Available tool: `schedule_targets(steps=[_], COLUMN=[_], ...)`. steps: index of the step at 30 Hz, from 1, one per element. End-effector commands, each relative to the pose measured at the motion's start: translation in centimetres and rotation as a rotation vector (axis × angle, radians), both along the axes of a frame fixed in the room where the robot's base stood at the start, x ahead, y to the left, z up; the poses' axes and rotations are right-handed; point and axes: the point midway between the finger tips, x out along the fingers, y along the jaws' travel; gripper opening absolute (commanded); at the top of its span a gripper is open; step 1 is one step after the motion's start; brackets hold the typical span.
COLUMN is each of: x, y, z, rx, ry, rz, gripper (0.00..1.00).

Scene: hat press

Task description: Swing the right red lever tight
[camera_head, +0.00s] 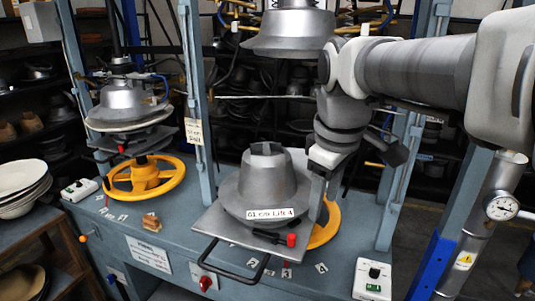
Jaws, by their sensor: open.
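The right red lever (291,240) is a short black bar with a red end. It lies at the front of the square metal plate (222,234), below the white label. The grey hat mould (266,180) stands on this plate. My gripper (319,208) points down just right of the mould, above and right of the lever's red end and apart from it in the picture. It is open, and its fingers are partly hard to make out against the mould and wheel. I cannot tell its exact depth relative to the lever.
A black loop handle (232,272) sticks out from the plate's front. A yellow wheel (326,228) is partly hidden behind the plate. The upper mould (290,28) hangs above. Blue posts (401,190) flank the station. A second press with a yellow wheel (145,177) stands left.

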Motion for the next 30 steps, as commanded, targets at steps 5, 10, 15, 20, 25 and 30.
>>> schedule_targets(steps=[5, 10, 15, 20, 25, 30], x=[4.4, 7.6, 9.3, 9.7, 9.6, 9.5], y=[1.5, 2.8, 3.5, 3.7, 3.7, 3.6], z=[0.2, -0.2, -0.6, -1.2, -3.5, -7.2], rx=[-0.043, -0.06, -0.065, -0.066, -0.065, -0.065], ry=[0.092, 0.161, 0.198, 0.207, 0.211, 0.211], rz=[0.257, 0.469, 0.591, 0.623, 0.622, 0.621], gripper=[0.55, 0.55, 0.55, 0.55, 0.55, 0.55])
